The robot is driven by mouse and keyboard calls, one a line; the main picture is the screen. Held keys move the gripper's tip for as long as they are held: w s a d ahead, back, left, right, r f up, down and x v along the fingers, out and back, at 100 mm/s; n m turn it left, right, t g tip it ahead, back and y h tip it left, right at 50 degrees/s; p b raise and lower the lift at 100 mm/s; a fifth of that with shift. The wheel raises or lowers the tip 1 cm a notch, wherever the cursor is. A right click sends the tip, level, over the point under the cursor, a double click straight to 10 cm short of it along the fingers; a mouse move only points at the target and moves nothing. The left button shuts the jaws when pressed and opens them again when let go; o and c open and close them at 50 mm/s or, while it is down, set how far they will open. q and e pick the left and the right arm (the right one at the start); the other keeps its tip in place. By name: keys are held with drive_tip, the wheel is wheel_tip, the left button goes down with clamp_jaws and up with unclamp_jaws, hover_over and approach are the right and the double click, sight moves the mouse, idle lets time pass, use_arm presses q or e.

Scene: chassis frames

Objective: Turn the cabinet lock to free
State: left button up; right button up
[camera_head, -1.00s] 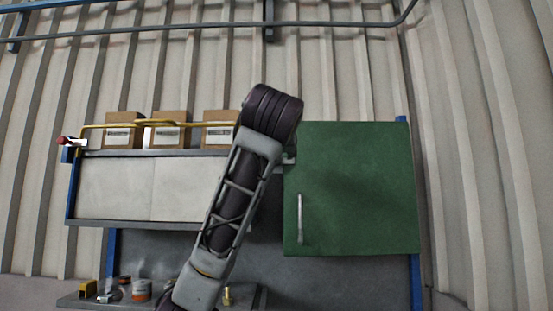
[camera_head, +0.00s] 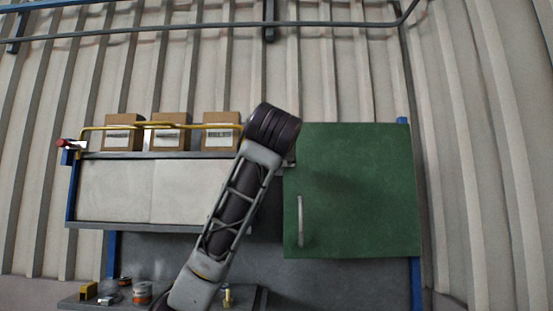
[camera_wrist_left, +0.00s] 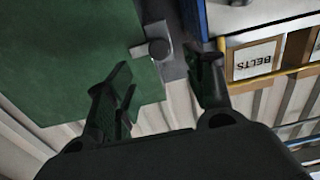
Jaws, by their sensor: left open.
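The green cabinet (camera_head: 355,190) hangs on the right in the head view, its door closed, with a vertical grey handle (camera_head: 300,220). A small grey lock piece (camera_head: 290,163) shows at its upper left edge, partly behind my left arm. In the left wrist view the lock (camera_wrist_left: 158,49) is a grey plate with a round dark knob at the edge of the green door (camera_wrist_left: 75,55). My left gripper (camera_wrist_left: 163,68) is open and empty, its two fingertips either side of the knob in the picture. I cannot tell whether they touch it. My right gripper is not in view.
Cardboard boxes (camera_head: 172,132) stand on a shelf left of the cabinet, behind a yellow rail (camera_head: 105,127). Cans and small items (camera_head: 141,292) lie on a lower shelf.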

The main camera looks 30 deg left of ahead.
use_arm(q)
drive_tip(key=p+x, duration=0.3)
drive_tip(key=x, duration=0.6)
drive_tip(key=shift+w, duration=0.3)
drive_tip(key=shift+a, duration=0.1)
drive_tip(key=c, duration=1)
